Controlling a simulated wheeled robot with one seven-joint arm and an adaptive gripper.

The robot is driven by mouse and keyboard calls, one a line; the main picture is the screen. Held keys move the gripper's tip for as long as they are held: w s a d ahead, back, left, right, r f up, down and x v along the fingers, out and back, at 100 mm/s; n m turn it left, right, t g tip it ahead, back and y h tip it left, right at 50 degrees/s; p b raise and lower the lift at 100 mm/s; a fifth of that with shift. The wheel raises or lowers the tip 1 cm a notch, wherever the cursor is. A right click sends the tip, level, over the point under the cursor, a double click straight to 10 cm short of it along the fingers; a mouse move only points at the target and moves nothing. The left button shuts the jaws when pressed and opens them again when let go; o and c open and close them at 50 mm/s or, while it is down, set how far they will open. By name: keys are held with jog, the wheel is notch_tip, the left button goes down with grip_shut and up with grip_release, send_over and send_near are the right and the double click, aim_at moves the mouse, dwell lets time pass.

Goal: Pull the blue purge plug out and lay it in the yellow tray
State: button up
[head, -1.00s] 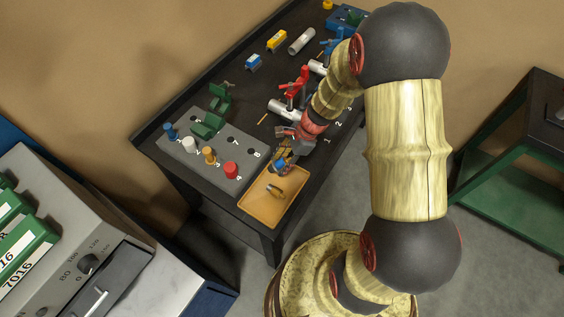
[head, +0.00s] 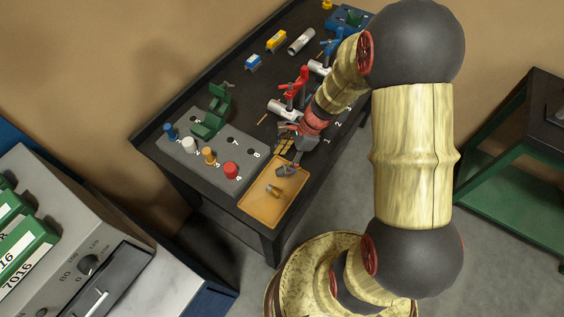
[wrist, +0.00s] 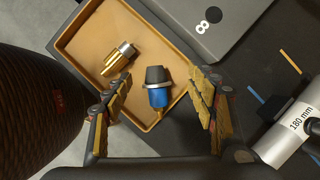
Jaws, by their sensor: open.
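The blue purge plug, a blue body with a black cap (wrist: 158,95), is over the yellow tray near its side wall in the wrist view. It is between my spread fingers, with a gap on both sides. I cannot tell whether it rests on the tray floor. The yellow tray (head: 252,208) sits at the table's near corner; its rim also shows in the wrist view (wrist: 66,47). My gripper (head: 287,157) is open at the tray's upper end. In the head view I cannot make out the blue plug clearly among the fingers.
A brass fitting with a silver end (wrist: 119,58) lies in the tray, apart from the blue plug. A grey panel (head: 215,140) with coloured pegs and a green clamp stands beside the tray. Silver pipes with red (head: 293,92) and blue valve parts stand behind.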

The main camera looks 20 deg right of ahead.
jog(key=v, duration=0.9)
jog(key=shift+r, duration=0.4)
jog(key=shift+d, duration=0.1)
jog(key=s+a+r+n+t+h+b, duration=0.2)
jog(key=s+r+n, duration=0.5)
jog(key=n, duration=0.3)
jog(key=s+a+r+n+t+h+b, duration=0.2)
jog(key=s+r+n+h+b, duration=0.1)
jog(key=s+r+n, duration=0.5)
jog(key=shift+s+a+r+n+t, duration=0.2)
jog(key=shift+a+r+n+t, duration=0.15)
jog(key=shift+r+n, duration=0.5)
jog(key=shift+c, duration=0.4)
